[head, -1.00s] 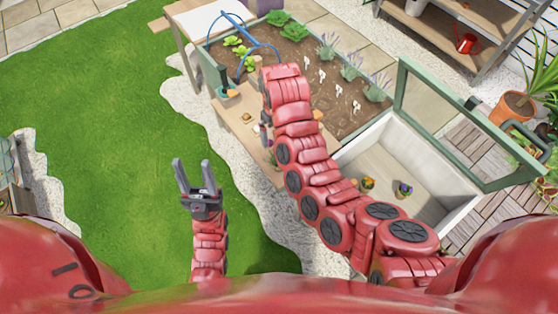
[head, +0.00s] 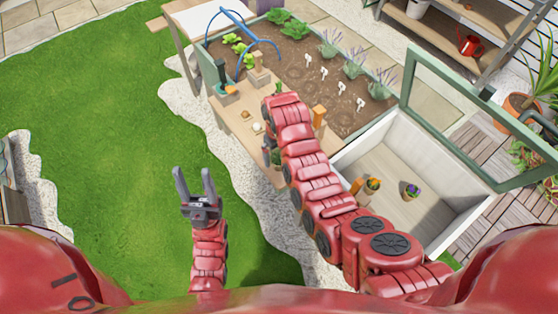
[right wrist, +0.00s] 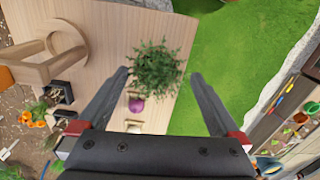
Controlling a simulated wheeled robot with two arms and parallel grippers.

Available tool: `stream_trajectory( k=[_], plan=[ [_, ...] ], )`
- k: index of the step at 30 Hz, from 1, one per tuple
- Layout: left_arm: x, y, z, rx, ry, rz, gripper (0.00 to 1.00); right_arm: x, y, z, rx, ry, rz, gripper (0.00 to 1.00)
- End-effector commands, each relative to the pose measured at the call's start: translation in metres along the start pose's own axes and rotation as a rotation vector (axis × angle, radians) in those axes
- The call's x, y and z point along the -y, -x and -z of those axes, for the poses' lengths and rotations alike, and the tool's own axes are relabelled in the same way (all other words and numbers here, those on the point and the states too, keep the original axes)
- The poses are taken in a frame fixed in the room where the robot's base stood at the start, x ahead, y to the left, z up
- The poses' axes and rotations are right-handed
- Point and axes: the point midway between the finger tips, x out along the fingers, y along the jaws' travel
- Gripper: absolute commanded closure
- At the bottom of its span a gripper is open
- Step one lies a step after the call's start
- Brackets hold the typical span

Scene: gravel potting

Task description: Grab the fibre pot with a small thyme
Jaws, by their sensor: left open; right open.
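A bushy green plant, which looks like the thyme (right wrist: 157,68), stands on the wooden table in the right wrist view. Its foliage hides the pot from above. In the head view a small green plant (head: 276,156) shows at the table edge, partly behind my right arm. My right gripper (right wrist: 161,75) is open, with the foliage between and beyond its fingertips, not gripped. My left gripper (head: 195,184) is open and empty over the lawn, away from the table.
A purple item (right wrist: 136,103) and a pale item lie close to the plant. A wooden round-topped object (right wrist: 62,42) stands left of it. A cold frame (head: 462,222) with two small potted plants is right of my arm. A planting bed (head: 290,62) lies behind. Lawn is clear.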

Motion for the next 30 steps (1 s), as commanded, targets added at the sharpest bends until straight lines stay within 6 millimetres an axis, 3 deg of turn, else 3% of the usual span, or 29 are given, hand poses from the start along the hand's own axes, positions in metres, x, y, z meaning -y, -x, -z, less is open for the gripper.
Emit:
stream_trajectory(
  k=[4, 11, 20, 30],
  plan=[
    [0.001, -0.019, 0.003, 0.000, 0.000, 0.000, 0.50, -0.004, -0.014, -0.005, 0.005, 0.000, 0.001, 0.00],
    [0.001, -0.021, 0.004, 0.000, 0.000, 0.000, 0.50, -0.004, -0.035, -0.003, 0.004, 0.001, 0.000, 0.00],
    [0.001, -0.021, 0.004, 0.000, 0.000, 0.000, 0.50, -0.004, -0.038, -0.003, -0.001, 0.000, -0.001, 0.00],
    [0.001, -0.021, 0.004, 0.000, 0.000, 0.000, 0.50, -0.004, -0.038, -0.003, 0.000, 0.000, -0.001, 0.58]
  ],
)
